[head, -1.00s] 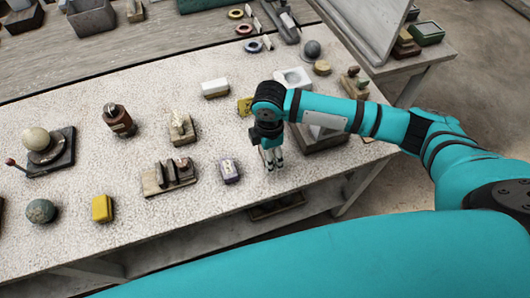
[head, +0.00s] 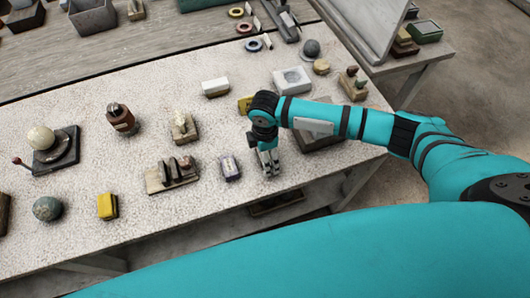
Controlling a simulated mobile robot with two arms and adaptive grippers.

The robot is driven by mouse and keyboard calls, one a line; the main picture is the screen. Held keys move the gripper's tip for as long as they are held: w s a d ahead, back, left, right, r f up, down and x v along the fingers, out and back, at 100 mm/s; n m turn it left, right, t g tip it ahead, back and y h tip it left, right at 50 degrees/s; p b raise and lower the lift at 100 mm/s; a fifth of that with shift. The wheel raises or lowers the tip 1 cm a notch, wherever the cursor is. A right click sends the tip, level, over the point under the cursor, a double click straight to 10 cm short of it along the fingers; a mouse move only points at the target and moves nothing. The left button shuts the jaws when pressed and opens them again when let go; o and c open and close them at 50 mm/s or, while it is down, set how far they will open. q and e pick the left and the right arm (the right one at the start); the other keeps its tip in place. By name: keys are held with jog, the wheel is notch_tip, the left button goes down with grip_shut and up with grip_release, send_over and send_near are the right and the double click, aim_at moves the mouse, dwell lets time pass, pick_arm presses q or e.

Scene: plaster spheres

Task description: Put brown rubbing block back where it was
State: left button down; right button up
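My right gripper (head: 268,164) points down over the front edge of the speckled white table (head: 215,135), just right of a small purple-and-white block (head: 230,168). Its fingers are small and close together here; I cannot tell whether they are open or shut, or whether anything is between them. No block can be made out for certain as the brown rubbing block. A dark brown block (head: 4,212) is cut off by the left edge of the view. My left gripper is not in view.
A wooden rack with dark pieces (head: 170,175), a yellow block (head: 107,206), a brown bottle (head: 121,118) and a green-grey sphere (head: 47,209) stand on the table. A grey tray (head: 322,139) is partly hidden behind my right arm. Bare tabletop lies between them.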

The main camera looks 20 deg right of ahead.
jog(key=shift+f+b, duration=0.15)
jog(key=shift+b, duration=0.2)
jog(key=shift+f+b, duration=0.15)
jog(key=shift+b, duration=0.3)
jog(key=r, duration=0.2)
jog(key=r+b, duration=0.1)
jog(key=r, duration=0.3)
jog(key=shift+a+b, duration=0.25)
jog(key=shift+b, duration=0.1)
notch_tip(320, 180, up, 12)
jog(key=b, duration=0.1)
jog(key=shift+s+d, duration=0.1)
